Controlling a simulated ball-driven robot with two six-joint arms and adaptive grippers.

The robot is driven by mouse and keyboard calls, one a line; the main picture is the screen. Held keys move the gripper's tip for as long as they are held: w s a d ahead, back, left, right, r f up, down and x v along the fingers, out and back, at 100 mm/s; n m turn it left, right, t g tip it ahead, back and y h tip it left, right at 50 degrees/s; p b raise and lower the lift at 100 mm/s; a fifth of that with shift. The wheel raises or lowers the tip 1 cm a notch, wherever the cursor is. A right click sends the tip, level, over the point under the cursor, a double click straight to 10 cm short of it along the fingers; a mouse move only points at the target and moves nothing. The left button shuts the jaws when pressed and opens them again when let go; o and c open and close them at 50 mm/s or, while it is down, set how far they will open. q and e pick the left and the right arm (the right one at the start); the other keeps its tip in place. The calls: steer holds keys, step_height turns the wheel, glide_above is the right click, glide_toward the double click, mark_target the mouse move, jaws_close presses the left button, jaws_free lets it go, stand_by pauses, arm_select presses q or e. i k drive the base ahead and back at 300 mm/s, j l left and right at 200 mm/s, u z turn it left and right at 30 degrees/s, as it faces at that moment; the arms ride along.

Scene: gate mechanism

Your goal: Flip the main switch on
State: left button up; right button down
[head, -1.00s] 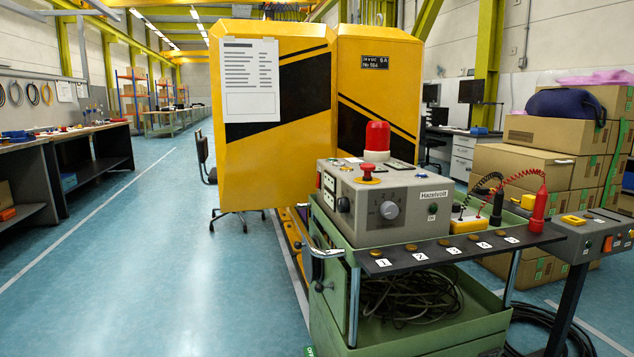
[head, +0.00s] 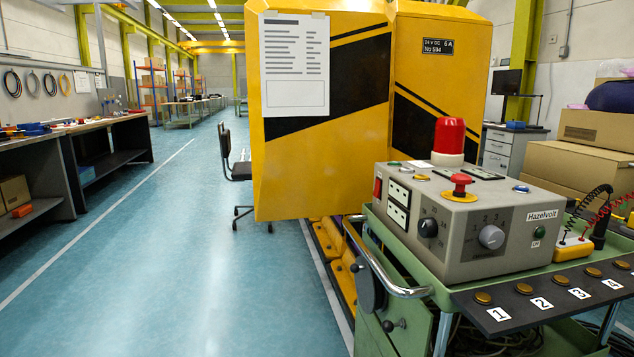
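A grey control box (head: 470,215) labelled "Hazelvolt" stands on a green trolley at the right. On its left side face are a small red switch (head: 378,187), sockets (head: 398,204) and a black knob (head: 428,227). Its front has a grey rotary knob (head: 491,237) with numbers and a small green button or lamp (head: 539,232). On top are a red mushroom button (head: 461,182) and a red beacon (head: 449,137). No readable label marks a main switch, and I cannot tell any switch's position. Neither gripper is in view.
The green trolley (head: 412,330) has a metal handle (head: 385,270) and a black shelf (head: 545,290) with numbered brass buttons. A tall yellow cabinet (head: 360,120) stands behind it. Workbenches (head: 85,135) line the left; a chair (head: 238,170) stands near the cabinet. The blue floor at left is clear.

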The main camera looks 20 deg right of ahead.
mark_target(376, 192)
steer(key=i+u, duration=0.3)
steer(key=i, duration=0.65)
